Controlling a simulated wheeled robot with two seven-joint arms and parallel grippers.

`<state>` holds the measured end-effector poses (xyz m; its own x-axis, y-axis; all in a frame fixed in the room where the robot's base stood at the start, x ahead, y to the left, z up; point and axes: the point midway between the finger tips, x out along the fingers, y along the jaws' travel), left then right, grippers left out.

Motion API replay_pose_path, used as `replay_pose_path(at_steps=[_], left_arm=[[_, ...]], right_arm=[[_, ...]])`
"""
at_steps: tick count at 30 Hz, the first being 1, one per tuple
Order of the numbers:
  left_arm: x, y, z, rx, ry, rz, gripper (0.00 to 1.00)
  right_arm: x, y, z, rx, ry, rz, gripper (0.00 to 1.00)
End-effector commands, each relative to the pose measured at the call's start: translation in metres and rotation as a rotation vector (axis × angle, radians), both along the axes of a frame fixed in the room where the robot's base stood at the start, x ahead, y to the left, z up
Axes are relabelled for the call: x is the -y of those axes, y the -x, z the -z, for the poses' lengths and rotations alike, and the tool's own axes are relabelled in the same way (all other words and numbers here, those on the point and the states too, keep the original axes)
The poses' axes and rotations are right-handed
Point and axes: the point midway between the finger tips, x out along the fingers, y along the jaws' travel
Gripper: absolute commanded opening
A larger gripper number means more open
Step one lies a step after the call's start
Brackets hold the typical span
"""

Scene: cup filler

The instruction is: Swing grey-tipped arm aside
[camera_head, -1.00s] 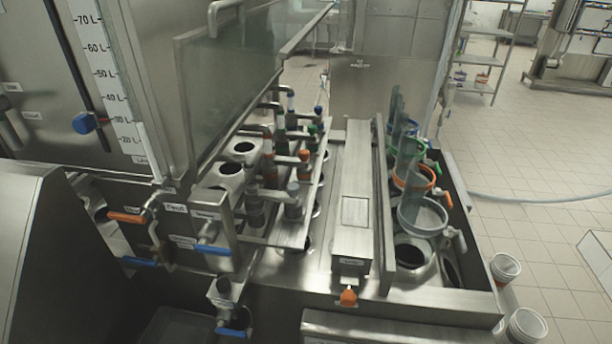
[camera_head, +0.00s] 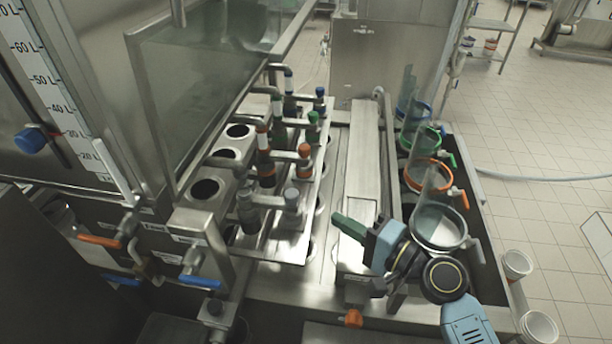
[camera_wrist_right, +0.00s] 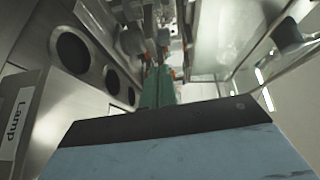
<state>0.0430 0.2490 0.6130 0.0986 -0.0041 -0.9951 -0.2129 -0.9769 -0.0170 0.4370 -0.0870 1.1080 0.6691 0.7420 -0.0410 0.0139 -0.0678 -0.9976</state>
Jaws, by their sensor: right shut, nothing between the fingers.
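The grey-tipped arm (camera_head: 291,200) is the nearest in a row of swing arms on the steel filler, with its grey cap upright at the right end. A grey fitting (camera_head: 247,206) stands at its left end. My right gripper (camera_head: 340,220) comes in from the right with its green fingers pointing left toward the grey cap. The fingers are shut, empty and apart from the cap, a short way to its right. In the right wrist view the closed green fingers (camera_wrist_right: 158,88) point ahead at blurred pipes and fittings. My left gripper is not in view.
Orange (camera_head: 304,152), green (camera_head: 313,118) and blue (camera_head: 320,93) tipped arms stand behind the grey one. Steel wells with round holes (camera_head: 204,189) lie to the left. A glass panel (camera_head: 195,90) rises above. Clear cups with coloured rings, such as the orange ring (camera_head: 428,175), stand at right.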

Motion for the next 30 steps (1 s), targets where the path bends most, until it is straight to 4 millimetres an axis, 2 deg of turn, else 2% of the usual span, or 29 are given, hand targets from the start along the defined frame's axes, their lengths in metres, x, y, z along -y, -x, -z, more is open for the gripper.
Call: replay_pose_path(at_steps=[6, 12, 21, 30], left_arm=[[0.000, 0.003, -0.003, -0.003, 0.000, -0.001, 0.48], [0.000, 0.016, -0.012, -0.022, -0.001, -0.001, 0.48], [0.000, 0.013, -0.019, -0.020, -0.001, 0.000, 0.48], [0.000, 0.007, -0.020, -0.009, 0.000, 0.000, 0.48]], right_arm=[[-0.003, -0.017, -0.006, -0.020, -0.075, 0.027, 0.00], [-0.028, -0.040, -0.008, -0.019, -0.074, 0.027, 0.00], [-0.061, -0.071, -0.006, -0.018, -0.069, 0.026, 0.00], [-0.069, -0.078, -0.005, -0.018, -0.068, 0.026, 0.00]])
